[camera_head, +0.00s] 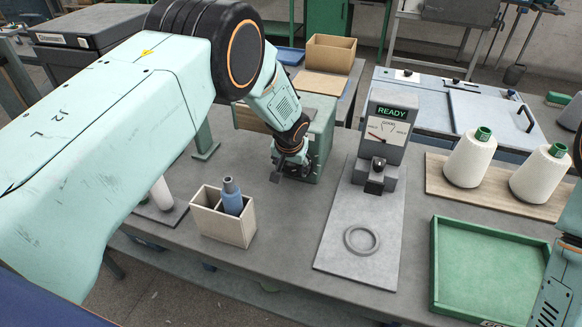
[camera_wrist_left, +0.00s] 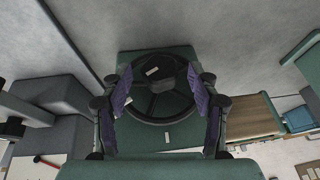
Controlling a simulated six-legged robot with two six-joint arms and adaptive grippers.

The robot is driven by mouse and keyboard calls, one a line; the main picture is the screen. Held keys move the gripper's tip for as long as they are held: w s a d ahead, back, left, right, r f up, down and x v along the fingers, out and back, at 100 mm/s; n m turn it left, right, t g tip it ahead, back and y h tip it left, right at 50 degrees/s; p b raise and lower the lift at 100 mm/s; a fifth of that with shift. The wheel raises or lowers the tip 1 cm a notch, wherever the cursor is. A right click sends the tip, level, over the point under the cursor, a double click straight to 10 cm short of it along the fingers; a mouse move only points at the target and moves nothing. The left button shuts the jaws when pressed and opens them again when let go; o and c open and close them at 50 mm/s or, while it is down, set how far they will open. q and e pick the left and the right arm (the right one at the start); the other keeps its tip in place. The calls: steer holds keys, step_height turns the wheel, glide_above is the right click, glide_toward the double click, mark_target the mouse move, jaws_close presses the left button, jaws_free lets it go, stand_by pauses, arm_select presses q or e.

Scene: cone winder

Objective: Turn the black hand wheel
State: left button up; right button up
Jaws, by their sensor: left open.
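The black hand wheel (camera_wrist_left: 162,86) shows nearly face-on in the left wrist view, with spokes, a dark hub and a pale mark. It is mounted on a green machine housing (camera_head: 322,130). In the head view the wheel is mostly hidden behind my left gripper (camera_head: 289,172). My left gripper is open, also seen in the left wrist view (camera_wrist_left: 160,105), with one finger at each side of the wheel's rim. I cannot tell whether the fingers touch the rim. My right gripper is out of view.
A gauge box (camera_head: 388,128) reading READY stands on a grey plate (camera_head: 338,240) with a ring (camera_head: 362,239). A wooden box (camera_head: 224,226) holds a blue bobbin (camera_head: 232,198). White cones (camera_head: 469,160) and a green tray (camera_head: 490,270) are at the right.

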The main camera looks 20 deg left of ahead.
arm_select(q)
steer(key=shift+w+f, duration=0.15)
steer(key=shift+f, duration=0.2)
steer(key=shift+s+r, duration=0.15)
steer(key=shift+s, duration=0.05)
steer(key=shift+w+f, duration=0.2)
steer(key=shift+w, duration=0.05)
steer(key=c, duration=0.4)
steer(key=shift+s, duration=0.1)
steer(key=c, duration=0.8)
